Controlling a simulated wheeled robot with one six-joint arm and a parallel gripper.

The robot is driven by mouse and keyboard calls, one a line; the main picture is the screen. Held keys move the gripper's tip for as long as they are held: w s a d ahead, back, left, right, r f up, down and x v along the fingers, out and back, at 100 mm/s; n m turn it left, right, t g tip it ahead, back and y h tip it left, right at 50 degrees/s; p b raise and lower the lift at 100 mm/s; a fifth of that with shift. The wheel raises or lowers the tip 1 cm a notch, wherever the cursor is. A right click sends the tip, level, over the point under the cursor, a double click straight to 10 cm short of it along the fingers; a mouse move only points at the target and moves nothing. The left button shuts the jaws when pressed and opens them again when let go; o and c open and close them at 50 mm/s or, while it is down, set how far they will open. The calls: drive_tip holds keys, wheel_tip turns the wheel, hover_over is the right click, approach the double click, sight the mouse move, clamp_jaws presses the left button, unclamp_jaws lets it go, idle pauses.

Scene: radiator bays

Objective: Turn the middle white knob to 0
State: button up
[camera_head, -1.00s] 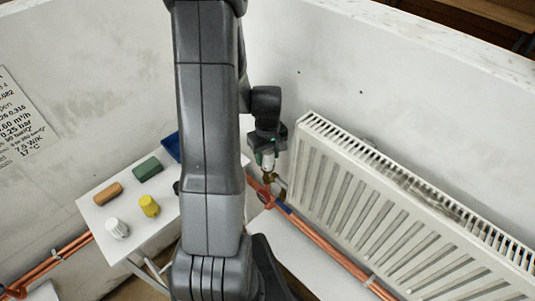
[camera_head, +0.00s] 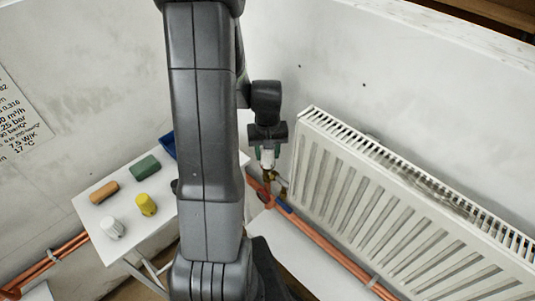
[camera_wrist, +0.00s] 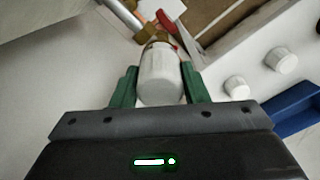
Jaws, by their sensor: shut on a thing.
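A white knob (camera_wrist: 160,78) sits on a brass valve (camera_wrist: 160,42) beside the radiator. My gripper (camera_wrist: 158,88) is shut on this knob, one green finger on each side of it. In the head view my gripper (camera_head: 267,152) is at the left end of the radiator, and the knob shows only in part between the fingers. Any marks or number on the knob cannot be read. Whether it is the middle knob cannot be told from these frames.
The white radiator (camera_head: 385,205) stands right of my gripper. Copper pipes (camera_head: 325,246) run below it. A small white table (camera_head: 125,220) on the left holds a white knob (camera_head: 111,228), a yellow knob (camera_head: 146,204), a green block (camera_head: 145,167), an orange cylinder (camera_head: 104,193) and a blue tray (camera_head: 168,147).

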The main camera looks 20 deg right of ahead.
drive_tip(key=shift+m, duration=0.7)
drive_tip(key=o, duration=1)
drive_tip(key=shift+r+b, duration=0.15)
drive_tip(key=shift+b, duration=0.15)
wheel_tip(320, 180, up, 14)
drive_tip(key=shift+f+b, duration=0.2)
drive_tip(key=shift+b, duration=0.2)
wheel_tip(320, 180, down, 14)
drive_tip(key=shift+r+p, duration=0.1)
drive_tip(key=shift+p, duration=0.35)
